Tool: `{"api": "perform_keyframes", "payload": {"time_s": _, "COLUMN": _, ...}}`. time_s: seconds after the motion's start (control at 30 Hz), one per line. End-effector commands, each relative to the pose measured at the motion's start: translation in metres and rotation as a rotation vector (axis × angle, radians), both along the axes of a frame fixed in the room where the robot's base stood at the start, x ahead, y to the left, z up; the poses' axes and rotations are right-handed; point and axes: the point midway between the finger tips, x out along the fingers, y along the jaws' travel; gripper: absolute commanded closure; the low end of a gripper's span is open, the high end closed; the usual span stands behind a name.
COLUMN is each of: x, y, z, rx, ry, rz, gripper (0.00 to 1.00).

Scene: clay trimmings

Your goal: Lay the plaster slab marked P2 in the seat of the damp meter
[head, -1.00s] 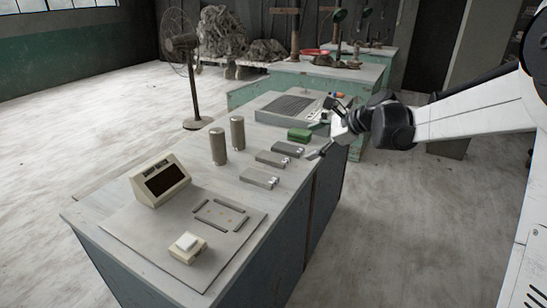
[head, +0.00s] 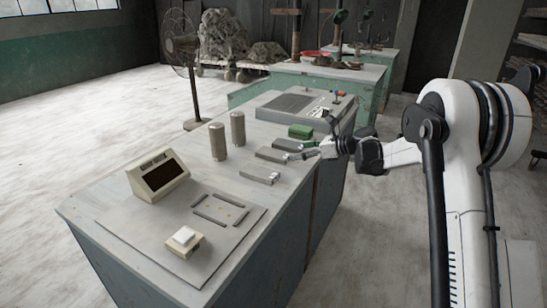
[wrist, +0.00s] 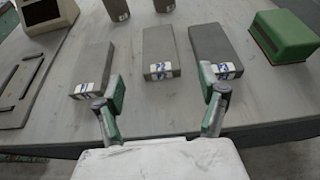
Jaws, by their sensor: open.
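Three grey plaster slabs lie in a row on the bench. In the wrist view, the middle slab (wrist: 160,52) has a white tag that reads as P2. The slab to its left (wrist: 93,68) has a tag hard to read; the slab to its right (wrist: 214,50) seems marked P3. My gripper (wrist: 165,92) is open and empty, its fingers apart at the near side of the P2 slab, not around it. In the head view, my gripper (head: 312,146) is at the slabs' right ends. The damp meter's seat (head: 221,210), framed by dark bars, is empty.
A display box (head: 158,178) and a button box (head: 185,241) flank the seat. Two grey cylinders (head: 228,138) stand behind the slabs. A green box (wrist: 283,36) sits right of the slabs in the wrist view. A grooved panel (head: 290,102) lies at the bench's far end.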

Motion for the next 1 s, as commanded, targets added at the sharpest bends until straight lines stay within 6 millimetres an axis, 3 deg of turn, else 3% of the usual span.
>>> {"api": "perform_keyframes", "payload": {"time_s": 0.3, "x": 0.024, "y": 0.046, "z": -0.022, "rx": -0.001, "ry": 0.000, "rz": 0.003, "gripper": 0.27}}
{"api": "perform_keyframes", "payload": {"time_s": 0.57, "x": 0.030, "y": 0.060, "z": -0.026, "rx": -0.002, "ry": -0.001, "rz": 0.002, "gripper": 0.27}}
{"api": "perform_keyframes", "payload": {"time_s": 0.83, "x": 0.046, "y": 0.092, "z": -0.036, "rx": -0.002, "ry": -0.001, "rz": 0.003, "gripper": 0.27}}
{"api": "perform_keyframes", "payload": {"time_s": 1.0, "x": 0.049, "y": 0.096, "z": -0.037, "rx": -0.002, "ry": -0.001, "rz": 0.001, "gripper": 0.27}}
